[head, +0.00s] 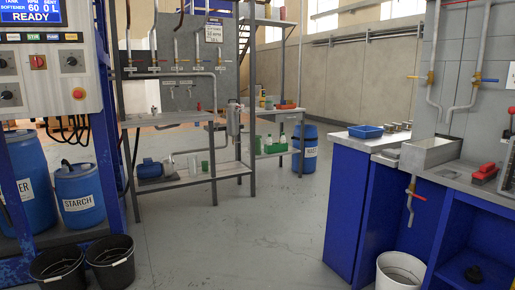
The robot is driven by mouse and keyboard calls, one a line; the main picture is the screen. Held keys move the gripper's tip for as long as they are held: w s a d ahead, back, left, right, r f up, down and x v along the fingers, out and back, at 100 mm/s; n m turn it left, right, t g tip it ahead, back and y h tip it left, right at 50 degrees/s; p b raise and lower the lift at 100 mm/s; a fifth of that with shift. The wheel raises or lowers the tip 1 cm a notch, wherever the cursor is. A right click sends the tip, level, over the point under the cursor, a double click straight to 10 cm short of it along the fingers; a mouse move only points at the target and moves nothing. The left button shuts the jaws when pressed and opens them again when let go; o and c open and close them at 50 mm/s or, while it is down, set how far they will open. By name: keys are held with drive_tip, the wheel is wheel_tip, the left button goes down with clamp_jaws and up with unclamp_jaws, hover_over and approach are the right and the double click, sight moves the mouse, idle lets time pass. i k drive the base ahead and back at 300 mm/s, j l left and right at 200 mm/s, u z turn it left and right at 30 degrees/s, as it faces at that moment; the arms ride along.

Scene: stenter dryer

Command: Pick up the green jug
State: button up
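A small green item (205,166) stands on the lower shelf of the grey metal bench (172,183) left of centre. It is too small to tell whether it is a jug. A pale container (192,164) stands beside it. Other green items (257,145) stand on the lower shelf of the bench farther back. Another small green item (269,103) is on that bench's top. Which of these is the green jug I cannot tell. My gripper is not in view.
A blue pump-like unit (150,168) sits on the near bench's lower shelf. Blue drums (79,195) and black buckets (110,262) stand at left. Blue cabinets (350,205) and a white bucket (400,270) are at right. The grey floor (240,240) between is clear.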

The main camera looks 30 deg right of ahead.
sight(259, 138)
drive_tip(key=z, duration=0.85)
drive_tip(key=i+l+z, duration=0.2)
drive_tip(key=i, duration=0.4)
drive_tip(key=i+z, duration=0.15)
drive_tip(key=i, duration=0.45)
drive_tip(key=i+u, duration=0.2)
drive_tip(key=i, duration=0.25)
drive_tip(key=i+l+u, duration=0.2)
drive_tip(key=i, duration=0.2)
drive_tip(key=i+u, duration=0.2)
drive_tip(key=i, duration=0.25)
drive_tip(key=i+u, duration=0.25)
drive_tip(key=i, duration=0.4)
drive_tip(key=i+u, duration=0.3)
drive_tip(key=i, duration=0.4)
drive_tip(key=i+z, duration=0.25)
drive_tip(key=i, duration=0.45)
drive_tip(key=i+j+z, duration=0.1)
drive_tip(key=i+z, duration=0.15)
drive_tip(key=i, duration=0.4)
